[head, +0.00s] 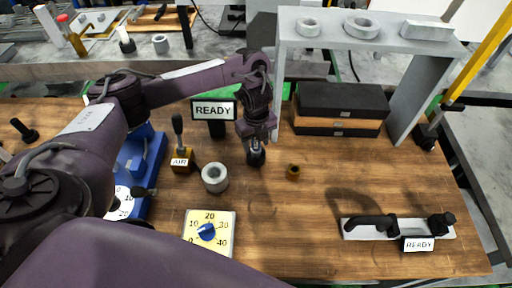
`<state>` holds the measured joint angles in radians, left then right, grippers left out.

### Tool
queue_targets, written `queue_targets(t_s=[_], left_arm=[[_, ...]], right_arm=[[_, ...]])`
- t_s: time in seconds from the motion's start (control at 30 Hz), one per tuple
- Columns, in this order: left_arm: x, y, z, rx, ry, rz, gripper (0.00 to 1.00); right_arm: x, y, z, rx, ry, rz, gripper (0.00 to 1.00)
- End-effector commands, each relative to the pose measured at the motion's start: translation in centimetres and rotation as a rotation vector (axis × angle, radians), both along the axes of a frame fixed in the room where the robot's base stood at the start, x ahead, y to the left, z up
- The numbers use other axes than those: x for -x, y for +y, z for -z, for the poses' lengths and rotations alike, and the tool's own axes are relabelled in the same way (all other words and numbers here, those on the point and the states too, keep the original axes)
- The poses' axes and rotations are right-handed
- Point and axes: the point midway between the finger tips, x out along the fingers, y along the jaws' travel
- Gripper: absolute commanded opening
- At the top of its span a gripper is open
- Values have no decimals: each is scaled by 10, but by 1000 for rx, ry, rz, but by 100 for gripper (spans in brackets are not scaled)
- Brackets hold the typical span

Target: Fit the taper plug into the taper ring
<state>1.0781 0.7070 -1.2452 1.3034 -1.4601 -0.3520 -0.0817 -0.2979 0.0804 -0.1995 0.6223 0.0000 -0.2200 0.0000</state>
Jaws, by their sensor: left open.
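A thick light-grey ring (215,178) with a dark central hole lies on the wooden bench left of centre; it looks like the taper ring. A small brass cylinder (293,172) with a dark top stands to its right. I cannot clearly make out which object is the taper plug. My left gripper (256,157) points down between the ring and the brass cylinder, open, apart from both as far as I can see. Its fingertips are small and dark here. My right gripper is not in view.
A grey shelf (434,48) with rings and a block on top stands at the back right, over a black-topped box (340,108). An AIR lever (179,150), a yellow dial (209,232) and a handle on a plate (375,223) stand around. The bench's centre front is clear.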

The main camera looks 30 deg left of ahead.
Motion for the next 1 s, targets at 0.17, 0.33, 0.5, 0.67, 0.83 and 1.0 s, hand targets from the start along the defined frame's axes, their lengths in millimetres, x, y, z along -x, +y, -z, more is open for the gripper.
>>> queue_targets(t_s=[0.17, 0.33, 0.5, 0.67, 0.83, 1.0], left_arm=[[0, 0, -1, 0, 0, 0, 43], [0, 0, -1, 0, 0, 0, 20], [0, 0, -1, 0, 0, 0, 0], [-1, 0, -2, 2, -2, 0, 0], [-1, 0, -2, 1, -3, 0, 0], [-2, 0, -12, 2, -5, 2, 0]], right_arm=[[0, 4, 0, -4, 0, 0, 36], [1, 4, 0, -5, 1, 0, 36], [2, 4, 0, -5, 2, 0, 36], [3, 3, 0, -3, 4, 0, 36], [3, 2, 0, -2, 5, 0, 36], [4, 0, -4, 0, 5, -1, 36]])
